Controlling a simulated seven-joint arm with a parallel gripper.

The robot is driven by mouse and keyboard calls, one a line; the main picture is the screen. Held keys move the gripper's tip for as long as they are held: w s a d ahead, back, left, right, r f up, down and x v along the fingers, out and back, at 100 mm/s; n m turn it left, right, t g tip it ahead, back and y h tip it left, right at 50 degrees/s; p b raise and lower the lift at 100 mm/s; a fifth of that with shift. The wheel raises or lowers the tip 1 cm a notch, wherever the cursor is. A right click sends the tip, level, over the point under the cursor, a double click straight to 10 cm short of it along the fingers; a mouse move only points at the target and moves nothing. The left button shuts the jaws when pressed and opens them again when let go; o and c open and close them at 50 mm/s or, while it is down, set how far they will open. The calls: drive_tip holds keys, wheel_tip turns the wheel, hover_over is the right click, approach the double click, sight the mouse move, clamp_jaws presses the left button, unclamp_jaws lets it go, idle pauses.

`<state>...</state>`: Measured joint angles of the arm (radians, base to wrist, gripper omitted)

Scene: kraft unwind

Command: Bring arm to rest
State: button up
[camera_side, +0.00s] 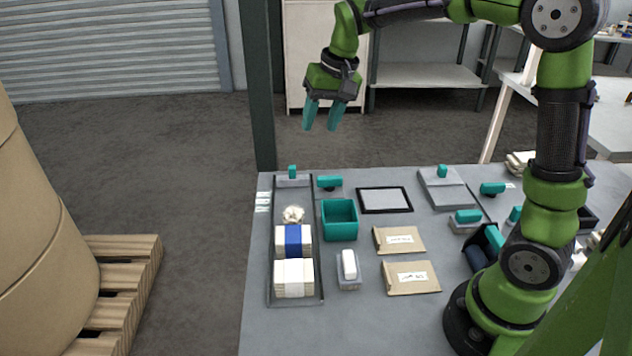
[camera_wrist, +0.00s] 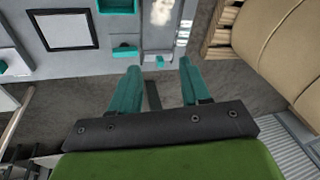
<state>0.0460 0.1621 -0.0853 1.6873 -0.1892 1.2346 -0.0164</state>
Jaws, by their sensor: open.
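My gripper (camera_side: 322,116) is raised in the air beyond the far edge of the grey table (camera_side: 362,290) in the side view. Its two teal fingers point down, stand apart and have nothing between them. In the wrist view my gripper (camera_wrist: 155,80) also shows open and empty, with the floor and the table's edge behind it. My green arm reaches up from its base on the right of the table and bends over to the left.
A long tray (camera_side: 314,298) holds two paper-like stacks and a crumpled piece. Beside it are a teal bin (camera_side: 340,231), a black-framed panel (camera_side: 385,199) and two brown envelopes (camera_side: 400,241). A dark post (camera_side: 260,90) stands left of my gripper. A pallet (camera_side: 130,275) with large rolls is at left.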

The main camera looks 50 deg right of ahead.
drive_tip(key=s+a+n+t, duration=0.1)
drive_tip(key=s+a+t, duration=0.1)
drive_tip(key=s, duration=0.7)
drive_tip(key=s+a+t+y, duration=0.1)
drive_tip(key=s+a, duration=0.3)
drive_tip(key=s, duration=0.6)
drive_tip(key=shift+s+r+n+t, duration=0.3)
drive_tip(key=shift+r+n+t, duration=0.1)
drive_tip(key=shift+t, duration=0.2)
